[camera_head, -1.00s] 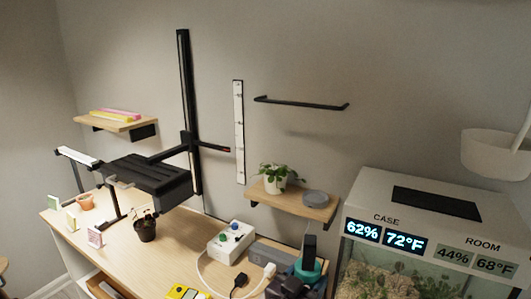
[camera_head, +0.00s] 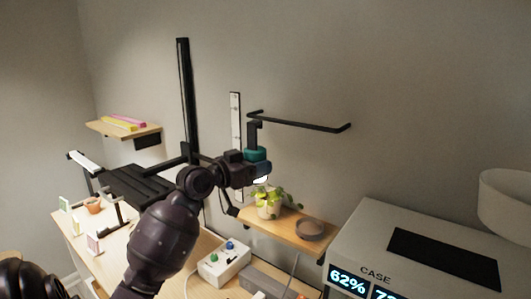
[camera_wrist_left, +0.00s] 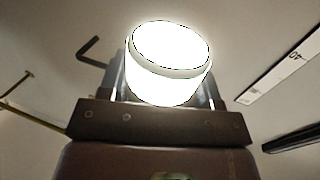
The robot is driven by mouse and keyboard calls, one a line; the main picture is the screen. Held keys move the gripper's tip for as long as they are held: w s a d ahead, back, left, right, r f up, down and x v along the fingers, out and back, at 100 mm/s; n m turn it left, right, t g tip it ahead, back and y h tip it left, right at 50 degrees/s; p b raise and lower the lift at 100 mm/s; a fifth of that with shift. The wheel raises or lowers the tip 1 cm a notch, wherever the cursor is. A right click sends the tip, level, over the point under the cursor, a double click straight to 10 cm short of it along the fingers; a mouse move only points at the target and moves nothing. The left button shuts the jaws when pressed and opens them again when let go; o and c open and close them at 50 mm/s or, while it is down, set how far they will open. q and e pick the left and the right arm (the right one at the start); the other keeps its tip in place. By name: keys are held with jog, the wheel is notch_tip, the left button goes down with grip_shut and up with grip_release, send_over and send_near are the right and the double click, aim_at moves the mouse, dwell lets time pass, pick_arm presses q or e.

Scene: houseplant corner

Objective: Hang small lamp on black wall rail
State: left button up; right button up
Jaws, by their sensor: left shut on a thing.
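The small lamp has a teal body (camera_head: 257,158) with a black hook on top. My left gripper (camera_head: 245,172) is shut on it and holds it roughly upright below the left end of the black wall rail (camera_head: 305,123). The hook top overlaps the rail's left end in the head view; I cannot tell whether they touch. In the left wrist view the lamp's glowing white face (camera_wrist_left: 170,45) sits between the fingers of the left gripper (camera_wrist_left: 165,95) and hides much behind it. My right gripper is not in view.
A plant in a pale pot (camera_head: 268,208) and a grey dish (camera_head: 310,229) stand on a wooden shelf (camera_head: 275,232) just below the lamp. A white marked strip (camera_head: 235,110) and a tall black post (camera_head: 184,90) are left of the rail. Wall right of the rail is clear.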

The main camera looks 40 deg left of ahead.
pick_arm(q)
jog(key=shift+w+a+r+h, duration=0.1)
jog(key=shift+a+r+h, duration=0.05)
jog(key=shift+r, duration=0.35)
jog(key=shift+w+a+r+h, duration=0.1)
jog(key=shift+a+r+h, duration=0.05)
jog(key=shift+r, duration=0.3)
jog(key=w+a+f+b, duration=0.1)
jog(key=w+a+b, duration=0.1)
jog(key=w, duration=0.5)
jog(key=shift+w+f+b, duration=0.15)
jog(key=shift+f+b, duration=0.1)
jog(key=shift+b, duration=0.05)
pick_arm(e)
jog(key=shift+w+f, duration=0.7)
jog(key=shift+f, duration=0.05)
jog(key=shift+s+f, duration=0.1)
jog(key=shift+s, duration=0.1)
pick_arm(q)
jog(key=shift+a+f, duration=0.1)
jog(key=shift+f, duration=0.05)
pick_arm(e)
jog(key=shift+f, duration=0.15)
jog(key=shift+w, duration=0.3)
